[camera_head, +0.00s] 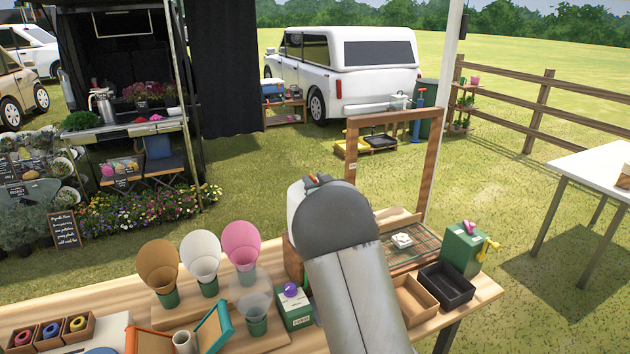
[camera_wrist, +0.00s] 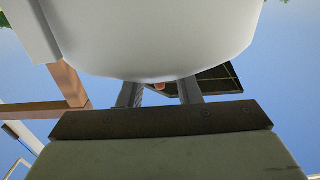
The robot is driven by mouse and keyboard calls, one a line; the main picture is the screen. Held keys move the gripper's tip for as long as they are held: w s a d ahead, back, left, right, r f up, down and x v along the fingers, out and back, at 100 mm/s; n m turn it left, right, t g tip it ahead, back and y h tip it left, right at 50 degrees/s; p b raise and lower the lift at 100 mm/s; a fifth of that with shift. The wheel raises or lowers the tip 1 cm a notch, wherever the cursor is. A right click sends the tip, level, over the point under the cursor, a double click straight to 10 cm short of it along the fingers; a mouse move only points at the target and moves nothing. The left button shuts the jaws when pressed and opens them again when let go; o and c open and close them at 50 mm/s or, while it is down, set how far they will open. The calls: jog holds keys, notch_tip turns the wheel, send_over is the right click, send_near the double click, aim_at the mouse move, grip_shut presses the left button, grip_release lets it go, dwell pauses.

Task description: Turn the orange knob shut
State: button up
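I cannot make out the orange knob for certain. In the wrist view a small orange-brown piece (camera_wrist: 187,87) shows beside the right finger, under a large white rounded shape; I cannot tell whether it is the knob. My gripper (camera_wrist: 160,94) has its two grey fingers apart with sky between them. Its tips are partly covered by the white shape. In the head view my arm hides the gripper and the middle of the bench. A green box with a purple knob (camera_head: 291,290) stands left of my arm. Another green box (camera_head: 462,249) at right carries pink and yellow parts.
Paper cones (camera_head: 205,262) stand in green holders on the wooden bench (camera_head: 478,303). A brown tray (camera_head: 413,298) and a black tray (camera_head: 446,284) lie right of my arm. A wooden frame (camera_head: 432,165) rises behind. A white table (camera_head: 600,166) stands apart at right.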

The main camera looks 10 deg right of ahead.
grip_shut()
jog(key=shift+f+b, duration=0.1)
jog(key=shift+b, duration=0.25)
